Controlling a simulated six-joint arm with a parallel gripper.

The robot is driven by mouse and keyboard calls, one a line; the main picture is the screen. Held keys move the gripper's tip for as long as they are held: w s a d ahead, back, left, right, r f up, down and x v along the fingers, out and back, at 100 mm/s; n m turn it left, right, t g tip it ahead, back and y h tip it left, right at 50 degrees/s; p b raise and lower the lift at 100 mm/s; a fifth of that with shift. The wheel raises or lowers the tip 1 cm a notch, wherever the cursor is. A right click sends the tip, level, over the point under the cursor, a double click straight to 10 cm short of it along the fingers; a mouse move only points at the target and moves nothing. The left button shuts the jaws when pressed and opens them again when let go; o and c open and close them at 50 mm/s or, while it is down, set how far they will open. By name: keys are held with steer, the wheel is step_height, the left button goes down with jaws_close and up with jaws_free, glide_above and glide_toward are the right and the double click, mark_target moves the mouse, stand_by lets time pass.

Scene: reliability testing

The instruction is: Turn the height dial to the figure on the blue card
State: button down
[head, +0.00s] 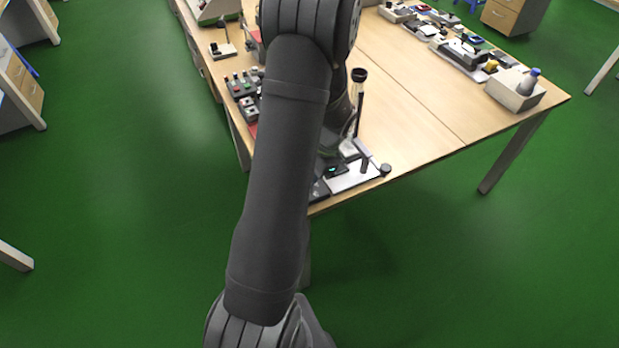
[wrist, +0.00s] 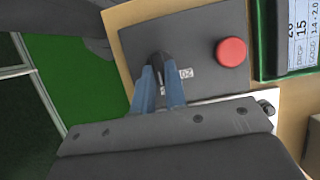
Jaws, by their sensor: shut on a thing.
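In the wrist view my gripper (wrist: 160,76) has its two blue fingers closed on a small black knob, which I take to be the height dial (wrist: 157,60). The dial stands on a dark grey panel (wrist: 200,40). The fingers cover much of it, and its pointer cannot be made out. A white label with dark print, partly hidden, is just right of the fingers. A pale blue card (wrist: 302,40) in a dark green frame is at the upper right, cut by the edge. It reads "DROP 15", with "GOOD 1.4 - 2.0" below. My arm hides the gripper in the head view.
A red button (wrist: 231,52) is on the panel, right of the dial. In the head view, a tester with a dark cup on a post (head: 359,75) stands at the bench's near edge. A button box (head: 243,84) is left of my arm. The middle bench top (head: 425,110) is clear.

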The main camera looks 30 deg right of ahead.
steer(key=c, duration=1.5)
jaws_free()
steer(key=shift+o, duration=0.2)
steer(key=v, duration=1.7)
steer(key=shift+r, duration=0.3)
steer(key=shift+f, duration=0.15)
steer(key=x, duration=1.7)
steer(key=shift+f, duration=0.15)
